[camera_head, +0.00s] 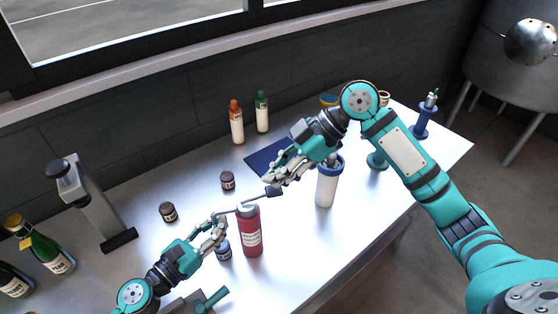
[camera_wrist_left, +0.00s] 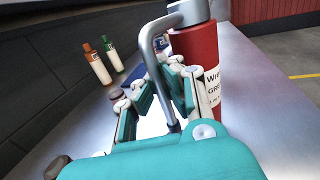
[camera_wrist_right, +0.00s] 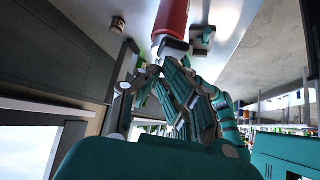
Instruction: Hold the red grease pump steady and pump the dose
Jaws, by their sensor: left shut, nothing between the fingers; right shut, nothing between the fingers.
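The red grease pump (camera_head: 250,237) stands upright on the metal table, with a pale label, a grey cap and a dark lever end (camera_head: 274,192) reaching to the right. My left gripper (camera_head: 220,222) is shut and empty just left of the pump. In the left wrist view the pump's red body (camera_wrist_left: 197,62) and bent metal spout (camera_wrist_left: 150,42) are close to the fingers; contact cannot be told. My right gripper (camera_head: 271,181) is shut and empty just above the lever end. The right wrist view shows the pump (camera_wrist_right: 172,15) beyond the fingers.
A blue-lidded white container (camera_head: 326,187) stands right of the pump. Brown jars (camera_head: 228,181), an orange bottle (camera_head: 236,122), a green bottle (camera_head: 262,112) and a blue mat (camera_head: 268,160) are behind. A grey stand (camera_head: 97,205) is left.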

